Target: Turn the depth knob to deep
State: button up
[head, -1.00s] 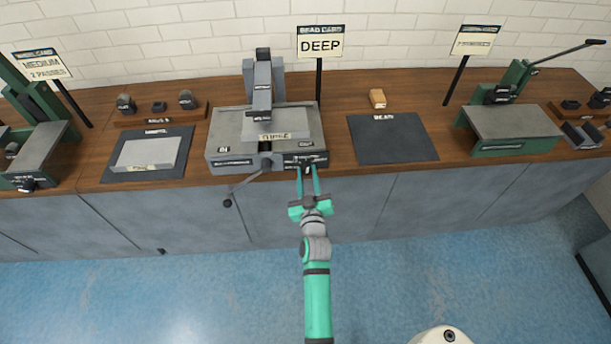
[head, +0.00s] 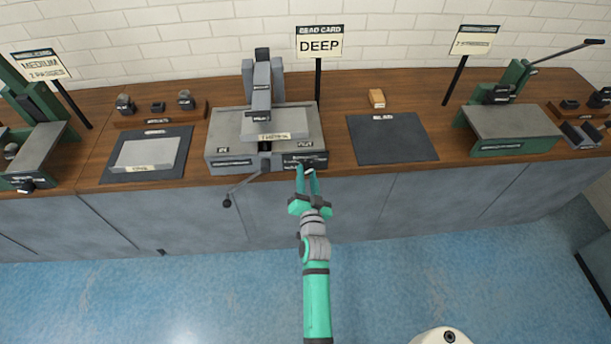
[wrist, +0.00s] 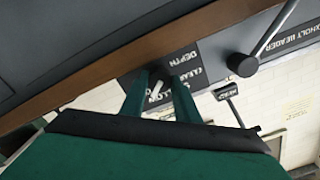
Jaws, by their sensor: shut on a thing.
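The grey bead machine (head: 225,152) stands on the bench with a dark label plate on its front right. My gripper (head: 306,170) reaches up to that plate and is shut on the depth knob. In the wrist view my gripper (wrist: 163,88) has its green fingers on either side of the knob (wrist: 157,84), which shows a pale pointer bar. The fingers hide much of the knob. The words DEPTH and CLEAR are readable upside down on the plate (wrist: 188,65); other wording is partly covered. The DEEP bead card (head: 319,43) stands behind the machine.
A crank (head: 246,184) hangs from the machine's front, left of my gripper; its hub (wrist: 243,65) is close by in the wrist view. A dark mat (head: 392,140) and wooden block (head: 377,98) lie to the right. Green presses stand at both ends. Floor before the cabinets is clear.

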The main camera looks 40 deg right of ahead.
jog(key=shift+a+m, duration=0.1)
jog(key=shift+m, duration=0.7)
jog(key=shift+w, duration=0.1)
jog(key=shift+w+a, duration=0.2)
jog(key=shift+a, duration=0.1)
jog(key=o, duration=1)
jog(key=shift+o, duration=0.2)
jog(key=shift+s+d, duration=0.3)
jog(key=shift+d, duration=0.05)
jog(key=v, duration=1)
jog(key=shift+s+a, duration=0.25)
jog(key=shift+s, duration=0.05)
